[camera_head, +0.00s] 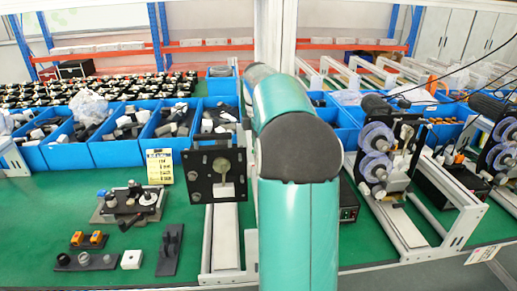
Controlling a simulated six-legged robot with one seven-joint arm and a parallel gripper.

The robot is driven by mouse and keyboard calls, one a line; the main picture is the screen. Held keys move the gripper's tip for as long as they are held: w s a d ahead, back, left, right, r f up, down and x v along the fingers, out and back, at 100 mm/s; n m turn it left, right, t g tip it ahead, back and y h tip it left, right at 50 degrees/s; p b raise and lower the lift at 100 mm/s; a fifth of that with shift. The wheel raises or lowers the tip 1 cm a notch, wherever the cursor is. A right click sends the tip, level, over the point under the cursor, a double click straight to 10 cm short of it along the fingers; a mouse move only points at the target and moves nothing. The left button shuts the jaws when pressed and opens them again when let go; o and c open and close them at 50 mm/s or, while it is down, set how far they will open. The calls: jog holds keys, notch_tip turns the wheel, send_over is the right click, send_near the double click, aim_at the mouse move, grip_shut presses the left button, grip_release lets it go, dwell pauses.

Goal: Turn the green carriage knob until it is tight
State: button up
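I cannot make out a green carriage knob in this view. A black square plate (198,172) with a metal lever (222,168) stands upright on a light rail stand (226,235), left of my teal arm (298,190). To the right, a coder unit (385,145) with blue-violet reels is mounted over a pair of light rails. A similar unit (500,150) shows at the right edge. My arm fills the middle of the picture and hides what is behind it. My gripper does not show.
A green bench (75,200) carries blue bins (110,152) in a row at the back. A dark fixture (133,200), small blocks (88,240) and a black bracket (170,252) lie at front left. A yellow label sign (160,167) stands beside the plate.

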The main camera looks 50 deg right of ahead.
jog(key=n, duration=1)
jog(key=c, duration=0.9)
jog(key=shift+m, duration=0.9)
jog(key=o, duration=0.6)
jog(key=shift+m, duration=0.6)
jog(key=o, duration=0.3)
jog(key=shift+r, duration=0.1)
